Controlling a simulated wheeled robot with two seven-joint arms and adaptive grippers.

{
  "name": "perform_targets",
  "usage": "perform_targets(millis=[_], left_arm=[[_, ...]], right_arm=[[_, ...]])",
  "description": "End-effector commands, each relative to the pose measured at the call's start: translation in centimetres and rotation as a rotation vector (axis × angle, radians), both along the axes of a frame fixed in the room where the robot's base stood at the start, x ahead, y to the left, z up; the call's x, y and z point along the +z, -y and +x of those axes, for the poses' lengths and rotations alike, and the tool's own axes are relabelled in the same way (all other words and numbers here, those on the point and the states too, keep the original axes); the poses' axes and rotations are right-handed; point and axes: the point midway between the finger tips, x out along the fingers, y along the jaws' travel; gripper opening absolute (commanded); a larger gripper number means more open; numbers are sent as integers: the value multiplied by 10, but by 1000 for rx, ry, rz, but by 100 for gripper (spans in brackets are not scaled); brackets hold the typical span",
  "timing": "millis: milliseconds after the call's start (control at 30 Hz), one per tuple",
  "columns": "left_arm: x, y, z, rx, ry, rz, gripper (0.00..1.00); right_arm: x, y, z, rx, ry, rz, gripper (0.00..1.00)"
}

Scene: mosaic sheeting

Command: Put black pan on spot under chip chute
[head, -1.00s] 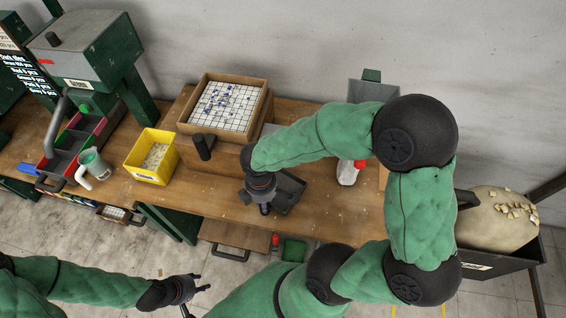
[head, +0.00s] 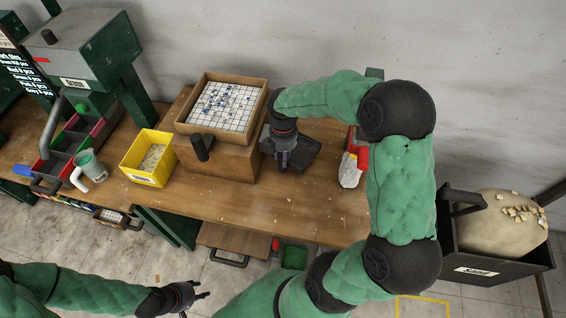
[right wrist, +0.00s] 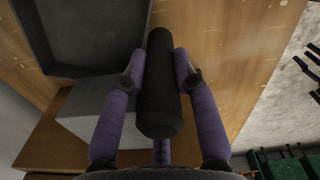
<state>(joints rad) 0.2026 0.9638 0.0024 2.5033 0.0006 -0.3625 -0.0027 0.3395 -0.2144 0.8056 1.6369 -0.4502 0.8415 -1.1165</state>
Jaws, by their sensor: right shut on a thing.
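The black pan (head: 303,152) is a dark, shallow, square-cornered tray over the back middle of the workbench, right of the wooden block. My right gripper (head: 283,160) is shut on its thick black handle (right wrist: 160,85); the handle lies between the fingers in the right wrist view, with the pan body (right wrist: 90,30) beyond at upper left. I cannot tell whether the pan touches the bench. I cannot make out the chip chute or its spot for certain; my right arm hides part of the bench's right side. My left gripper (head: 192,300) is open and empty in front of the bench.
The wooden block (head: 225,160) carries a mosaic tray (head: 258,108). The bench front (head: 270,212) is clear.

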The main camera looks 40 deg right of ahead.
Motion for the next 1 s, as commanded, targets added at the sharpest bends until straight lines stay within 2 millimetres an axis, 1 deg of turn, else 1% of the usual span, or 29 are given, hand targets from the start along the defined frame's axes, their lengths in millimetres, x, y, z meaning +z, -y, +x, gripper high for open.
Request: perform_targets(millis=[100, 233, 500, 633, 667, 700, 733, 1000], left_arm=[[-9, 0, 0, 0, 0, 0, 40], [-17, 0, 0, 0, 0, 0, 40], [-16, 0, 0, 0, 0, 0, 40], [-17, 0, 0, 0, 0, 0, 40], [-17, 0, 0, 0, 0, 0, 40], [-17, 0, 0, 0, 0, 0, 40], [-17, 0, 0, 0, 0, 0, 40], [-17, 0, 0, 0, 0, 0, 40]], right_arm=[[-16, 0, -1, 0, -3, 1, 0], [-33, -1, -1, 0, -2, 0, 0], [-32, 0, 0, 0, 0, 0, 0], [-36, -1, -1, 0, -1, 0, 0], [-36, -1, -1, 0, -2, 0, 35], [-35, -1, -1, 0, -2, 0, 46], [-35, -1, -1, 0, -2, 0, 53], [-35, -1, -1, 0, -2, 0, 53]])
